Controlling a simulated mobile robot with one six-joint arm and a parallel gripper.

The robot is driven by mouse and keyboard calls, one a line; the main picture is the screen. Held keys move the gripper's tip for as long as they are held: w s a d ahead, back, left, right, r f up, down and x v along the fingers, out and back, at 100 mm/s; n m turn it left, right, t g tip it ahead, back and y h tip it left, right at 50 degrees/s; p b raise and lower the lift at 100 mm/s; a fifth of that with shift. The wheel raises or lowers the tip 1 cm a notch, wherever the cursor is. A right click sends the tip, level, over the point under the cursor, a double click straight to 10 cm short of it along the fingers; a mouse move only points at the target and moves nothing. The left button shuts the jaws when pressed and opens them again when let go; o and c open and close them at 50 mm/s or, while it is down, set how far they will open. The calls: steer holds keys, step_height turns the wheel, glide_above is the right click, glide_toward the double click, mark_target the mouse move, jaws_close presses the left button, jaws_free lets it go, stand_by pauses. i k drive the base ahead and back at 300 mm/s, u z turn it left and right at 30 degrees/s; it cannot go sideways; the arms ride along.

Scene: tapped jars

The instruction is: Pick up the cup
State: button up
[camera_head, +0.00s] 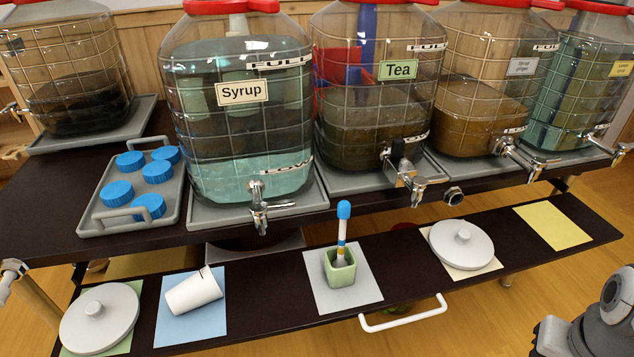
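A white cup (193,291) lies tipped on its side on a light blue mat (207,331), on the low front shelf at the left. A small dark mark shows near its upper right end. I cannot tell which end is its mouth. Part of my dark grey arm shows in the bottom right corner, far across the shelf from the cup. My gripper's fingers are not in view. Nothing covers the cup.
A round white lid (98,322) is left of the cup. Right of it are a green pot (340,272) with a blue-topped stick, and another lid (461,247). A yellow mat (553,227) is empty. Large tapped jars, including Syrup (238,130) and Tea (370,125), stand behind.

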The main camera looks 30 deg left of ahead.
mark_target(201, 288)
steer(key=k, duration=2.3)
steer(key=u, duration=1.45)
steer(key=i, duration=1.5)
steer(key=u, duration=0.05)
